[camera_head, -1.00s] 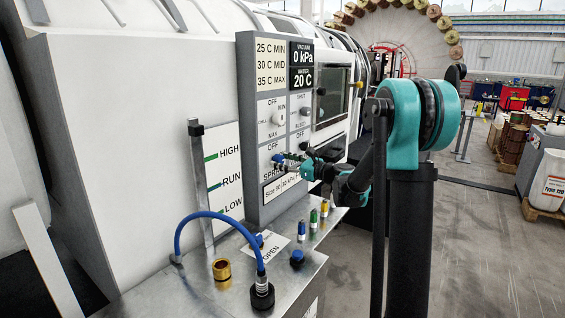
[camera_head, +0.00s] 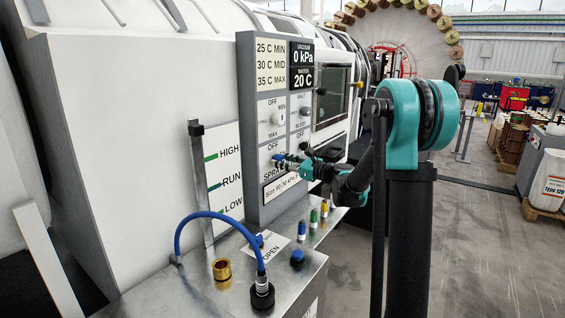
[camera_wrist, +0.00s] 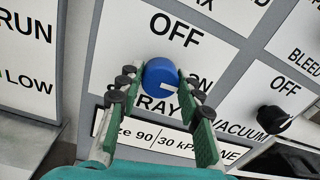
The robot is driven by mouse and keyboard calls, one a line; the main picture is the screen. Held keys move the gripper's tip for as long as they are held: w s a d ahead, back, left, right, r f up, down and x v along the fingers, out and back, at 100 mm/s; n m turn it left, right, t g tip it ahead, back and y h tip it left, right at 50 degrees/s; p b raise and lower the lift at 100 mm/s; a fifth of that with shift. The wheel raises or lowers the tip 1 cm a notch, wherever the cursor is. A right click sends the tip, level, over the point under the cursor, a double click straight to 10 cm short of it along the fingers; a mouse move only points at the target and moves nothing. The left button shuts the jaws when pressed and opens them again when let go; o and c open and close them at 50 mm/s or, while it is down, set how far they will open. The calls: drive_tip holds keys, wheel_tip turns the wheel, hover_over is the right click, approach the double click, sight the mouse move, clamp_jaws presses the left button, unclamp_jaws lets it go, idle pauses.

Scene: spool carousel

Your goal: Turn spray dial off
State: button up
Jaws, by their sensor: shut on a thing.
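The spray dial is a round blue knob (camera_wrist: 160,76) on the white spray plate of the panel. Its white mark shows at the lower right, toward a partly hidden label ending in N. The word OFF is above it. In the head view the blue dial (camera_head: 279,158) shows small at the panel's lower left. My gripper (camera_wrist: 160,84) has its green-padded fingers on either side of the dial and is shut on it. In the head view my gripper (camera_head: 287,163) reaches the panel from the right, with its fingertips hard to make out.
A black vacuum knob (camera_wrist: 272,118) is to the right of the dial. Above are the chill knob (camera_head: 278,118) and another knob (camera_head: 305,111). Below, a metal bench (camera_head: 210,290) carries a blue hose (camera_head: 195,218), a brass fitting (camera_head: 221,269) and several small coloured fittings.

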drive_tip(key=n, duration=1.7)
drive_tip(key=shift+f+n+y, duration=0.15)
drive_tip(key=shift+n+y, duration=0.15)
drive_tip(key=shift+n, duration=0.4)
drive_tip(key=o, duration=1.2)
drive_tip(key=shift+c, duration=0.2)
drive_tip(key=v, duration=1.2)
